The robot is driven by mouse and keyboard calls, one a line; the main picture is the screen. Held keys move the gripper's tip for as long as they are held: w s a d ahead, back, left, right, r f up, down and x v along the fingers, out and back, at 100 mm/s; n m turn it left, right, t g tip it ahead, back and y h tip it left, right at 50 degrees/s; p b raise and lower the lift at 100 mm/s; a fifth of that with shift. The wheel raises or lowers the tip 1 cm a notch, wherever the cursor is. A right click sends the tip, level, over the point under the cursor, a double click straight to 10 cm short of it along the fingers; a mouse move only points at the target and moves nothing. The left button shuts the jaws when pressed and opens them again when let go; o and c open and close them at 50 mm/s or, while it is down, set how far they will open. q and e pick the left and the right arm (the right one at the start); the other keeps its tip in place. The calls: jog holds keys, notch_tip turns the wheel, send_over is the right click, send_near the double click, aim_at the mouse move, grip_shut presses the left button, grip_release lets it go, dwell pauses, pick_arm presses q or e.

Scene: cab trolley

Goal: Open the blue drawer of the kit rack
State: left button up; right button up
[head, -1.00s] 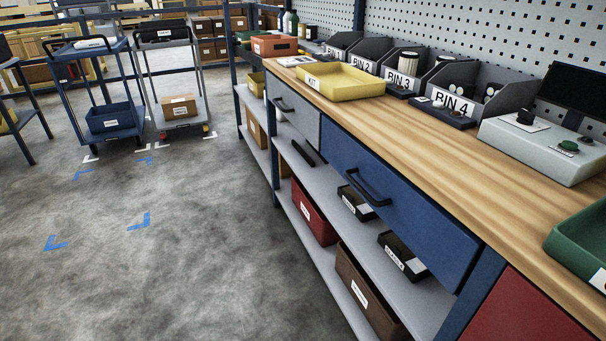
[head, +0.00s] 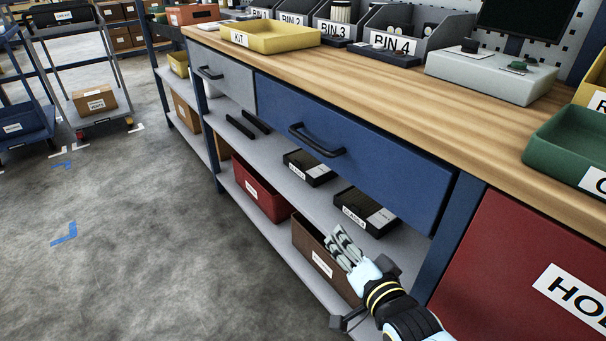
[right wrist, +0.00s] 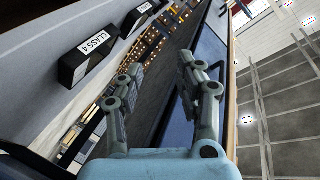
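The blue drawer (head: 385,155) is in the rack under the wooden worktop in the head view. Its front looks flush, so it appears closed. Its dark bar handle (head: 316,143) is on the left part of the front, with nothing on it. My right gripper (head: 343,243) is below the drawer and lower right of the handle, in front of the lower shelves, apart from the handle. In the right wrist view its two fingers (right wrist: 160,70) are spread with nothing between them. A blue surface (right wrist: 210,50), likely the drawer front, lies beyond them. My left gripper is not in view.
A grey drawer (head: 224,82) is left of the blue one and a red panel (head: 505,260) is right. A black CLASS 4 box (right wrist: 88,52) and other boxes sit on the shelf below. A yellow KIT tray (head: 275,40) stands on the worktop.

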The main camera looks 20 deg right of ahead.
aim_at(306, 137)
jog(key=w+r+t+b, duration=0.1)
jog(key=w+r+b, duration=0.1)
jog(key=w+r, duration=0.2)
jog(key=w+a+r+m+t+b, duration=0.1)
jog(key=w+r+t+b, duration=0.1)
jog(key=w+r, duration=0.3)
jog(key=w+a+r+m+t+b, duration=0.1)
jog(key=w+r, duration=0.3)
jog(key=w, duration=0.4)
jog(key=shift+a+r+t+b, duration=0.15)
jog(key=shift+t+b, duration=0.25)
jog(key=shift+b, duration=0.35)
jog(key=shift+w+r, duration=0.1)
jog(key=shift+w, duration=0.35)
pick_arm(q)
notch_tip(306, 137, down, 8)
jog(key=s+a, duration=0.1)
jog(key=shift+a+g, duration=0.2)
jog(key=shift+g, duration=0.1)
pick_arm(e)
jog(key=shift+w+r, duration=0.15)
jog(key=shift+w, duration=0.05)
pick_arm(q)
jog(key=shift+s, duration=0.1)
